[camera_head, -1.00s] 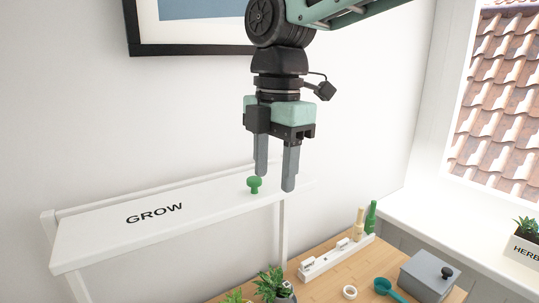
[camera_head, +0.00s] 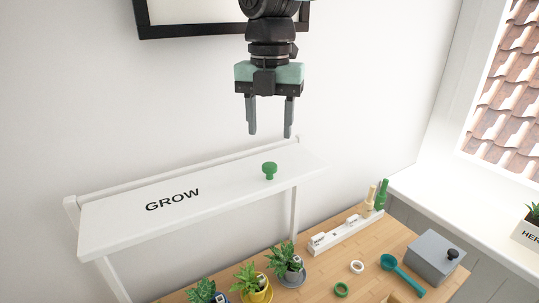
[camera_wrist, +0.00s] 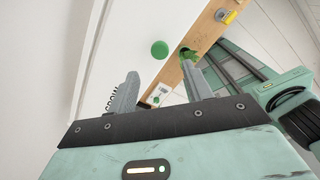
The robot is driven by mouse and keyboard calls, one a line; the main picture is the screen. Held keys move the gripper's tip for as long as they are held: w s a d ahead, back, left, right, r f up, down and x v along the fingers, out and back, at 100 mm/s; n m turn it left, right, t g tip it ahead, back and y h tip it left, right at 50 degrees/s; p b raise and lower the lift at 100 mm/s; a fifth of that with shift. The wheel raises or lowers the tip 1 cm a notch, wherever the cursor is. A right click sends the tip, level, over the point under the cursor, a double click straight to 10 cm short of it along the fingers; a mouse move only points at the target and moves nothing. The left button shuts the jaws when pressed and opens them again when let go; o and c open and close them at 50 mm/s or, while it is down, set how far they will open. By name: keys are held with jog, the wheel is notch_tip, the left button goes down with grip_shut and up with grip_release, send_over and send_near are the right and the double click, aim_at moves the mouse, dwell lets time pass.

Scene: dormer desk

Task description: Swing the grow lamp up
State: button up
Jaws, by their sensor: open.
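The grow lamp (camera_head: 225,196) is a white flat panel marked GROW on a white frame above the desk. It lies close to level, its near edge slightly lower in the picture. A green knob (camera_head: 269,170) stands on its top near the right end. The knob also shows in the wrist view (camera_wrist: 159,49), ahead of the fingers and apart from them. My gripper (camera_head: 270,135) points down above the knob, open and empty. In the wrist view my gripper (camera_wrist: 162,85) has its two fingers spread wide.
Below the lamp, potted plants (camera_head: 254,280) stand on the wooden desk (camera_head: 320,268). A white rack (camera_head: 342,232), green and cream bottles (camera_head: 381,195), a teal scoop (camera_head: 400,272) and a grey box (camera_head: 433,256) are to the right. A picture frame (camera_head: 170,30) hangs on the wall.

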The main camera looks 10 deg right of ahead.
aim_at(270, 165)
notch_tip(270, 165, down, 8)
jog(key=shift+p, duration=0.65)
grip_shut()
jog(key=shift+r, duration=0.15)
